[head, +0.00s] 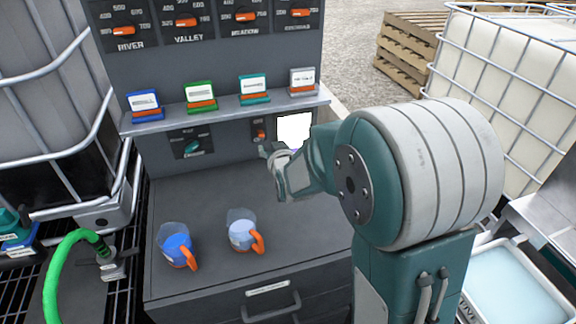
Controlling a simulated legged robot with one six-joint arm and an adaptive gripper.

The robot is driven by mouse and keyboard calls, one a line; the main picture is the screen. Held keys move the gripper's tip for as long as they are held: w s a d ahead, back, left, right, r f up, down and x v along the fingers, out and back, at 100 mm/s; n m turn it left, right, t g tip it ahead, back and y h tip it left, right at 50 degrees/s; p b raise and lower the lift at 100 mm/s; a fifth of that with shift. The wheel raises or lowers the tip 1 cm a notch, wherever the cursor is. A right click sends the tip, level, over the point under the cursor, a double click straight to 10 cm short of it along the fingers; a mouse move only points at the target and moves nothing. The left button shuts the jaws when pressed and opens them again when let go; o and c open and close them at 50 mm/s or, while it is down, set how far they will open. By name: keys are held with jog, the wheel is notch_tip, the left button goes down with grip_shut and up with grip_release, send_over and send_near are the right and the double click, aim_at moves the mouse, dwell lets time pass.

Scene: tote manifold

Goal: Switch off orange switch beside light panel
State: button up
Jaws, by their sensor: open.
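The orange switch (261,135) sits on a small dark plate on the grey panel, below the shelf. The bright white light panel (294,130) is directly to its right and is lit. My gripper (268,152) is in front of the panel, just below and right of the orange switch, with its tip close to it. I cannot tell whether it touches the switch. The gripper is open and holds nothing that I can see. My arm hides the lower right part of the light panel and the area right of it.
A teal knob (194,147) is left of the orange switch. Several coloured card holders stand on the shelf (222,112) above. Two jugs with orange handles, one with blue liquid (176,246) and one paler (242,232), stand on the counter (205,285). White tanks flank the cabinet.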

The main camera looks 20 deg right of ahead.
jog(key=s+r+g, duration=0.4)
jog(key=s+r, duration=0.1)
jog(key=s, duration=0.8)
jog(key=shift+s, duration=0.25)
jog(key=shift+r, duration=0.1)
jog(key=t, duration=0.7)
send_near(260, 133)
jog(key=w, duration=0.6)
jog(key=w+f, duration=0.1)
jog(key=w, duration=0.3)
grip_shut()
